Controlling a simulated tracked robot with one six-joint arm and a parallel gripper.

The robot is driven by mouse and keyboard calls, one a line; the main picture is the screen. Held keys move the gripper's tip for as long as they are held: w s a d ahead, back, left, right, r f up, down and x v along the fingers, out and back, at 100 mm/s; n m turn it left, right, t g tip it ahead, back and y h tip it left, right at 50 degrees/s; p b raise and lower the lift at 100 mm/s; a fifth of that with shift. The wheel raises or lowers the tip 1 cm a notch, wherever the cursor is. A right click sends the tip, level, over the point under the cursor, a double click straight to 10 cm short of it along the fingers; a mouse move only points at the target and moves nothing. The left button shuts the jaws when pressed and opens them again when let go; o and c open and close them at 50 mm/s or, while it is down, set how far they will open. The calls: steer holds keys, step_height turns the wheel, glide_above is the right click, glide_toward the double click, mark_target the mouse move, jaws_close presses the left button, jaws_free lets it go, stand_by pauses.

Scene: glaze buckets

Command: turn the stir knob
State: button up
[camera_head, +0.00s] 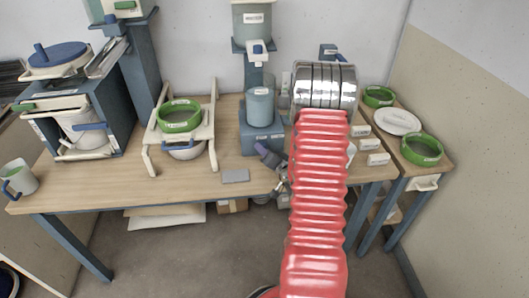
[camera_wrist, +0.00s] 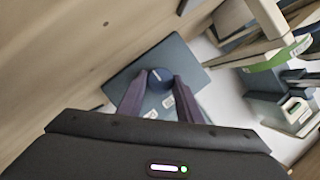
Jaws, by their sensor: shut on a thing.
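The stir knob (camera_wrist: 161,75) is a small round dark-blue knob in the wrist view, on the face of a blue-grey base. The two purple fingers of my gripper (camera_wrist: 156,84) stand on either side of it and are shut on it. In the head view the blue stirrer base (camera_head: 262,133) stands on the table and carries a translucent blue bucket (camera_head: 260,105). The knob itself is hidden in the head view, and my red arm covers the area to the right.
Left on the wooden table (camera_head: 228,158), a cream stand (camera_head: 150,150) holds a green-rimmed sieve (camera_head: 180,114). A small grey plate (camera_head: 235,176) lies near the front edge. Green rings and a white plate (camera_head: 397,121) sit on the right side table.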

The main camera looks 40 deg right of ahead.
steer(key=shift+c, duration=1.3)
steer(key=n+g, duration=0.1)
steer(key=n+h, duration=0.1)
steer(key=n, duration=0.1)
steer(key=shift+w+a+r+g+h, duration=0.1)
steer(key=shift+a+r+g+h, duration=0.05)
steer(key=shift+g+h, duration=0.2)
steer(key=n, duration=0.1)
steer(key=n+g+h, duration=0.1)
steer(key=n, duration=0.1)
steer(key=n+g+h, duration=0.1)
steer(key=shift+w+a+n+h, duration=0.2)
steer(key=shift+a+n+h, duration=0.05)
steer(key=shift+a+n, duration=0.05)
steer(key=n+h, duration=0.1)
steer(key=n, duration=0.1)
steer(key=n+g+h, duration=0.1)
steer(key=shift+w+a+n+h, duration=0.15)
steer(key=shift+a+n+h, duration=0.15)
steer(key=shift+n, duration=0.1)
steer(key=n, duration=0.1)
steer(key=n+h, duration=0.2)
steer(key=n, duration=0.1)
steer(key=shift+w+a+f+g, duration=0.1)
steer(key=shift+w+f+g, duration=0.05)
steer(key=shift+f+g, duration=0.15)
